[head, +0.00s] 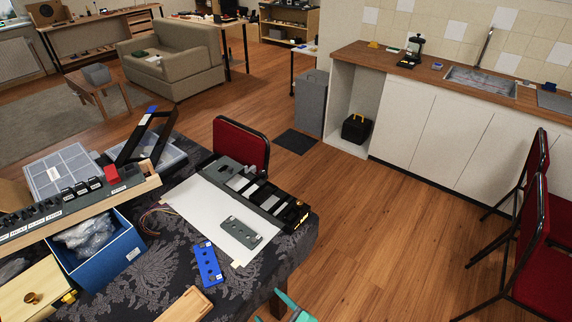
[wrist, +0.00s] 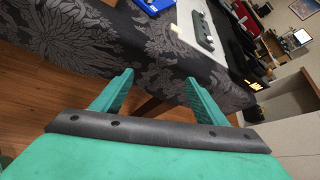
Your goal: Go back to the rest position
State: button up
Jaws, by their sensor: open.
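My gripper (wrist: 155,92) is teal, with its two fingers spread apart and nothing between them in the wrist view. It points toward the edge of the table with the dark patterned cloth (wrist: 130,50), apart from the items on it. In the head view only a small teal part of my gripper (head: 294,306) shows at the bottom edge, in front of the table's near corner. The rest of the arm is out of the picture there.
The table holds a grey plate (head: 241,232) on white sheet, a blue plate (head: 207,263), a black panel (head: 262,192) and a blue box (head: 98,252). A red chair (head: 241,143) stands behind it. Red chairs (head: 533,250) stand at right. Wooden floor (head: 400,220) between is clear.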

jog(key=s+d+f+n+t+h, duration=0.1)
jog(key=s+d+n+h, duration=0.1)
jog(key=s+n+h, duration=0.3)
jog(key=s+d+f+n+t+h, duration=0.1)
jog(key=s+d+f+n, duration=0.2)
jog(key=s, duration=0.5)
jog(key=s+r+n+t+h, duration=0.1)
jog(key=s+r+n+t, duration=0.2)
jog(key=s+r+n, duration=0.8)
notch_tip(320, 180, up, 3)
jog(key=n, duration=0.4)
jog(key=shift+s+a+t, duration=0.15)
jog(key=shift+a+t, duration=0.15)
jog(key=shift+a, duration=0.1)
jog(key=shift+r, duration=0.1)
